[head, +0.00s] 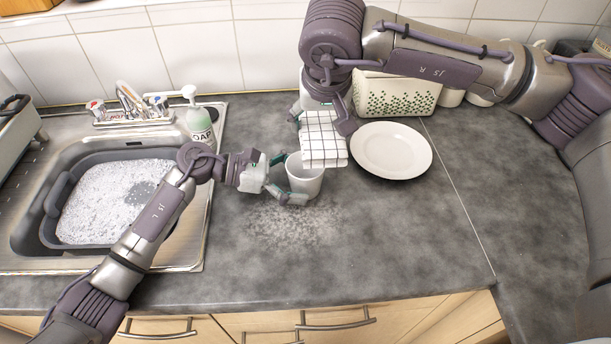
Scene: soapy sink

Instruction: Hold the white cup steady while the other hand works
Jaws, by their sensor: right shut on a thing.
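The white cup (307,180) stands upright on the dark grey counter, right of the sink. My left gripper (287,180) is at the cup's left side with its fingers spread, one toward the far side and one toward the near side. I cannot tell if they touch the cup. My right gripper (325,112) is shut on a white checked cloth (323,145). The cloth hangs just behind and above the cup and overlaps its far rim in the picture. The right fingertips are partly hidden by the cloth and arm.
A white plate (391,150) lies right of the cloth. A patterned white container (398,94) stands behind it. A soap bottle (198,122) stands by the sink (206,225), which holds a grey basin (52,200) of suds. Pale specks lie before the cup. The counter's front right is clear.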

